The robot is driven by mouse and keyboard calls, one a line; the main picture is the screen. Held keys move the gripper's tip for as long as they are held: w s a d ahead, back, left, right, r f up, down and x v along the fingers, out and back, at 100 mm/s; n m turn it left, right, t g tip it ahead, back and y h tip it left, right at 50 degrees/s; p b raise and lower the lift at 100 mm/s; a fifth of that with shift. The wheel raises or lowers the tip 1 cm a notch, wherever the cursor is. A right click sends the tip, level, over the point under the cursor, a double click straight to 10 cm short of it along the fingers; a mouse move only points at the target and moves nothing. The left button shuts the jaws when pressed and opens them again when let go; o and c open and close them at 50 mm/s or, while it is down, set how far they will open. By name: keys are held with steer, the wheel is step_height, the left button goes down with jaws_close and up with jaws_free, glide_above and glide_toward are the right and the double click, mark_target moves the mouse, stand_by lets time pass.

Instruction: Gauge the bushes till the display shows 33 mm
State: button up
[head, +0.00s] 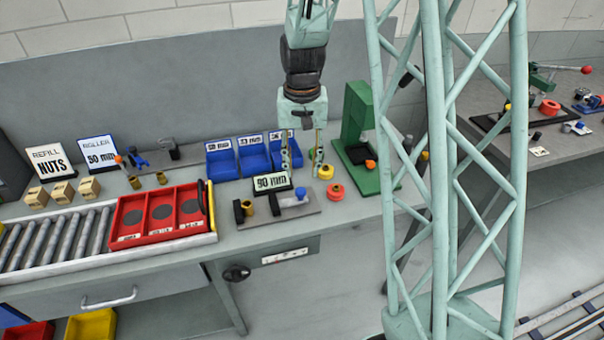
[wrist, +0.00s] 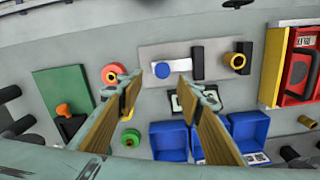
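The gauge (head: 305,208) sits on a grey plate at the bench front, with a black jaw (wrist: 197,62) and a blue knob (head: 301,192). A brass bush (wrist: 237,61) stands upright beside the black end block, apart from the jaw. The display (head: 271,182) appears to read 90 mm. Two more brass bushes stand on the bench, one of them (head: 162,178) left of the blue bins. My gripper (head: 302,170) is open and empty, pointing down above the bench behind the gauge. Its spread fingers (wrist: 159,82) partly hide the display in the wrist view.
A red three-compartment tray (head: 118,217) lies left of the gauge at the roller conveyor. Blue labelled bins (head: 222,169) stand behind. A green press (head: 359,115) and red, yellow and green rings are close on the right. A red ring (head: 335,191) lies near the gauge.

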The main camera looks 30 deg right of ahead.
steer(key=shift+r, duration=0.8)
steer(key=shift+r, duration=0.1)
steer(key=s+a+r+n+t, duration=0.1)
steer(key=s+a+r, duration=0.2)
steer(key=s+r, duration=0.25)
steer(key=s+a+r+n+b, duration=0.1)
steer(key=s+a+r, duration=0.25)
steer(key=r, duration=0.35)
steer(key=s+a+r+n+t, duration=0.1)
steer(key=s+a+r, duration=0.1)
steer(key=s+r, duration=0.35)
steer(key=s+a+r+n+t, duration=0.1)
steer(key=s+a+r, duration=0.1)
steer(key=s, duration=0.7)
steer(key=s+a+r+n+t+b, duration=0.1)
steer(key=s+a+r, duration=0.1)
steer(key=s+r, duration=0.3)
steer(key=shift+s+a+r+n, duration=0.2)
steer(key=shift+s+a+n, duration=0.15)
steer(key=shift+s, duration=1.85)
steer(key=shift+o, duration=0.5)
steer(key=shift+w, duration=0.1)
stand_by(0.3)
